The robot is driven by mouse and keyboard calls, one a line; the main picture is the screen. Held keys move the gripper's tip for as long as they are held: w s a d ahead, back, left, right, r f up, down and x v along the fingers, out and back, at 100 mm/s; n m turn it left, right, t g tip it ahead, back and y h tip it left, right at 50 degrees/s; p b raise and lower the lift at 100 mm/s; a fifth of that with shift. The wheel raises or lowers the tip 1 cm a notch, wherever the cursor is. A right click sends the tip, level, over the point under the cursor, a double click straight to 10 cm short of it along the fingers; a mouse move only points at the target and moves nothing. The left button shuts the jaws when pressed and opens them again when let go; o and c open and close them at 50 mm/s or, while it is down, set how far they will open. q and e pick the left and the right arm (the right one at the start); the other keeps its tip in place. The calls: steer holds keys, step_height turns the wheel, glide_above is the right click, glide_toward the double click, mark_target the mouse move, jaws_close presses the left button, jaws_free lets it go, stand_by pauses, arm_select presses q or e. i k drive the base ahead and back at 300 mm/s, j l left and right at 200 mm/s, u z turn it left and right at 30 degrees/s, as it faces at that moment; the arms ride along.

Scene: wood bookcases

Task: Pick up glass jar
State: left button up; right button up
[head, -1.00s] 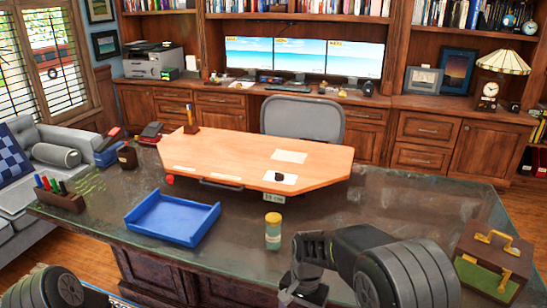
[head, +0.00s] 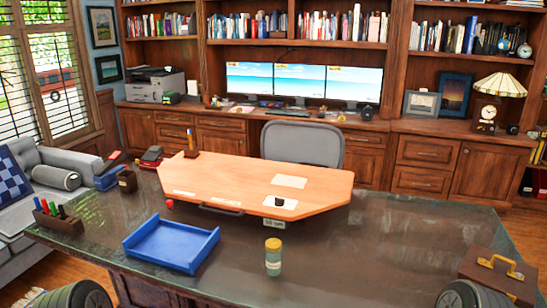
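The glass jar (head: 273,260) stands upright on the dark desk (head: 370,240), near its front edge at the centre of the head view. It is pale greenish with a yellow lid. My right arm shows only as a rounded dark link at the bottom right corner, and my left arm as a similar link at the bottom left. Neither gripper is in view, so I cannot see their fingers. Nothing touches the jar in this view.
A blue tray (head: 172,245) lies left of the jar. A light wooden board (head: 245,190) with papers lies behind it. A pen holder (head: 58,220) stands at the left and a brown case (head: 497,275) at the right. The desk right of the jar is clear.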

mark_target(272, 260)
steer(key=j+z, duration=0.15)
steer(key=z, duration=1.05)
steer(key=j+z, duration=0.4)
steer(key=j, duration=0.15)
steer(key=k+j+z, duration=0.1)
steer(key=j+z, duration=0.25)
steer(key=j, duration=0.15)
steer(key=k+j+z, duration=0.15)
steer(key=j+z, duration=0.25)
steer(key=k+j, duration=0.15)
steer(key=j, duration=0.2)
steer(key=k+j, duration=0.15)
steer(key=j, duration=0.25)
steer(key=k+j+z, duration=0.1)
steer(key=j, duration=0.25)
